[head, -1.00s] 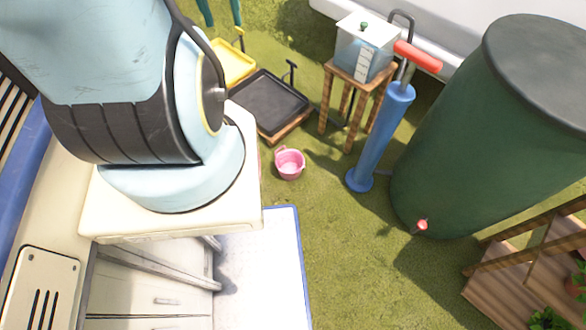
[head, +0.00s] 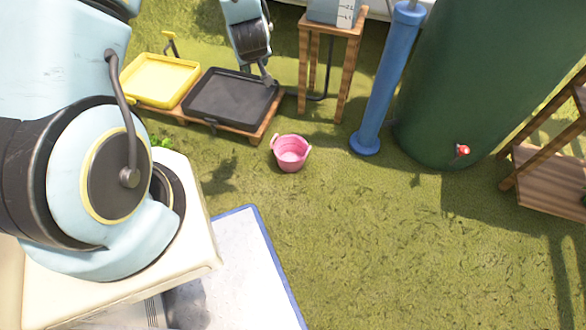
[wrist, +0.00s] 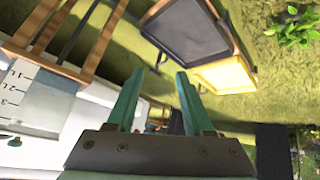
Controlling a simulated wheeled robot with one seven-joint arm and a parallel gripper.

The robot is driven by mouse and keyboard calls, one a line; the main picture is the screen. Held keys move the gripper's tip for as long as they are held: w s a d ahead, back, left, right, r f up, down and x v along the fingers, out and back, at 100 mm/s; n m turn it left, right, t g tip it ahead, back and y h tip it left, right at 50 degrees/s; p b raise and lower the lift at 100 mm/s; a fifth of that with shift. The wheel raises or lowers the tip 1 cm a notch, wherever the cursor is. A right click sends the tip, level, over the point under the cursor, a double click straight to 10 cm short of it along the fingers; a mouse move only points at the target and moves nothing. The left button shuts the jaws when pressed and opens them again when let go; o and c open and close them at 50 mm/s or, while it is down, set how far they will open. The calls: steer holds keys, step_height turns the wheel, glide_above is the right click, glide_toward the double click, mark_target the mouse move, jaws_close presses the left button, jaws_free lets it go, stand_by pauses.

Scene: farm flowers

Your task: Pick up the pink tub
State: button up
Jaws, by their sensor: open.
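The pink tub (head: 290,153) stands upright on the grass in the middle of the head view, with small handles at its rim. It looks empty, with a pale inside. My gripper (wrist: 160,80) shows in the wrist view with two green fingers spread apart and nothing between them. In the head view the lower part of my arm hangs above the trays, behind and left of the tub, and the fingertips are not clear there. The tub is not visible in the wrist view.
A black tray (head: 232,98) and a yellow tray (head: 160,80) rest on a low wooden stand left of the tub. A wooden stool (head: 331,40), a blue cylinder (head: 386,85) and a green barrel (head: 475,90) stand behind and right. Grass in front is clear.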

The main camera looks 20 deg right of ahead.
steer(key=s+d+f+t+b, duration=0.15)
steer(key=f+b, duration=0.25)
steer(key=f, duration=0.6)
steer(key=s+d+f+t+b, duration=0.15)
steer(key=f+b, duration=0.25)
steer(key=f, duration=0.6)
steer(key=t+y+b, duration=0.1)
steer(key=t+b, duration=0.2)
steer(key=b, duration=0.7)
glide_toward(275, 150)
steer(key=b+x, duration=0.5)
steer(key=x, duration=0.3)
steer(key=shift+w+f, duration=0.1)
jaws_close()
